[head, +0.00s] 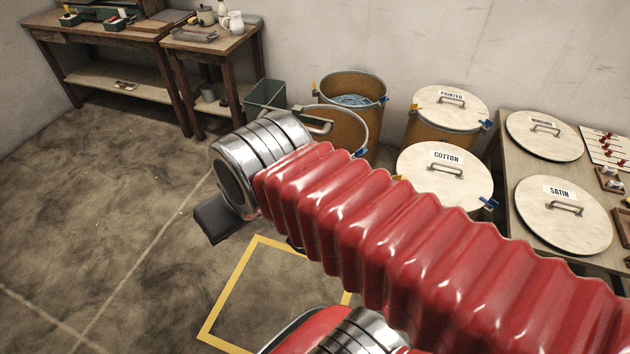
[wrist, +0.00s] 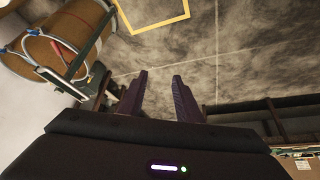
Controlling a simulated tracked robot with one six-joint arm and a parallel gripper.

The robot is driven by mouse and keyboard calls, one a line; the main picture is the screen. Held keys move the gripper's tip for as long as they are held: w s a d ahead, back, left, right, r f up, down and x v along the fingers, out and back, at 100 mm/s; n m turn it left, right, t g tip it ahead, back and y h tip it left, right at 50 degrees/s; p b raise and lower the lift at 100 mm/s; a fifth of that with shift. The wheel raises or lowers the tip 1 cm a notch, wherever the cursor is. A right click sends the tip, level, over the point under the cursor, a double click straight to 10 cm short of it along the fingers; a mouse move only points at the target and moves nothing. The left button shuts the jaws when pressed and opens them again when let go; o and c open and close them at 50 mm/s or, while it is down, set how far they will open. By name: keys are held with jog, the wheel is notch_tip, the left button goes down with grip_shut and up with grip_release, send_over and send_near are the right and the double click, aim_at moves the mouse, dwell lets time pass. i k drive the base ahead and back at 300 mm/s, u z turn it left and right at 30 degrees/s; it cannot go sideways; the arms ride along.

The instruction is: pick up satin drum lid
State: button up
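The satin drum lid (head: 563,221) is a pale round disc with a grey bar handle and a white label reading SATIN. It lies flat on the wooden table at the right of the head view. My gripper (wrist: 158,95) shows in the wrist view with its two dark fingers apart and nothing between them. In the head view my red ribbed arm crosses the foreground, and my gripper's fingers are hidden there. My gripper is far to the left of the satin lid, which does not show in the wrist view.
The binding lid (head: 543,148) lies behind the satin lid on the same table. An open drum (head: 365,84) with blue contents stands near the wall. The floor at left is clear.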

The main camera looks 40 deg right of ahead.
aim_at(558, 211)
jog(key=z, duration=3.35)
